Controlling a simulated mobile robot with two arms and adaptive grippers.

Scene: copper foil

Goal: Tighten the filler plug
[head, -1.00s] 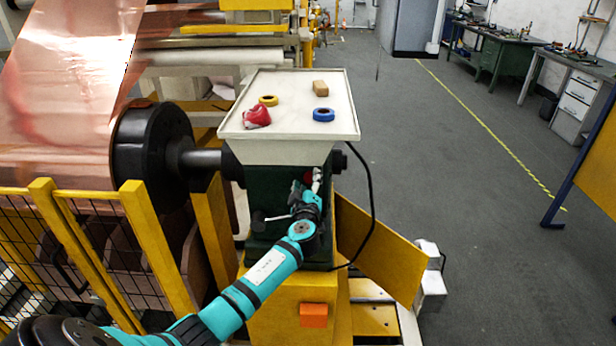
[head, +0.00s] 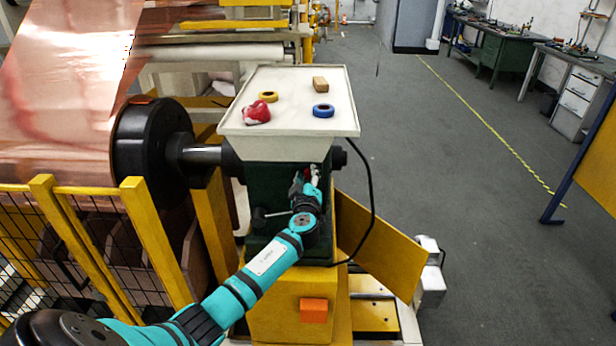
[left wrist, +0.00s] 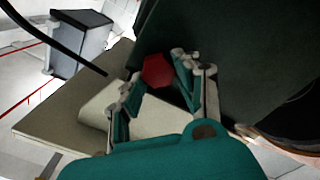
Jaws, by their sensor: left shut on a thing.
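The filler plug (left wrist: 158,71) is a red hexagonal head on the dark green gearbox housing (head: 268,185). My left gripper (left wrist: 155,84) is shut on the plug, with a fingertip on either side of it in the left wrist view. In the head view my left gripper (head: 311,178) is at the housing's front face, below the tray, and it mostly hides the plug. Whether the plug is fully seated cannot be told. My right gripper is not in view.
A pale tray (head: 285,83) on top holds a red cloth (head: 256,113), yellow tape (head: 268,97), blue tape (head: 323,111) and a tan block (head: 320,84). A black cable (head: 371,190) hangs right. Yellow fencing (head: 148,240) stands left.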

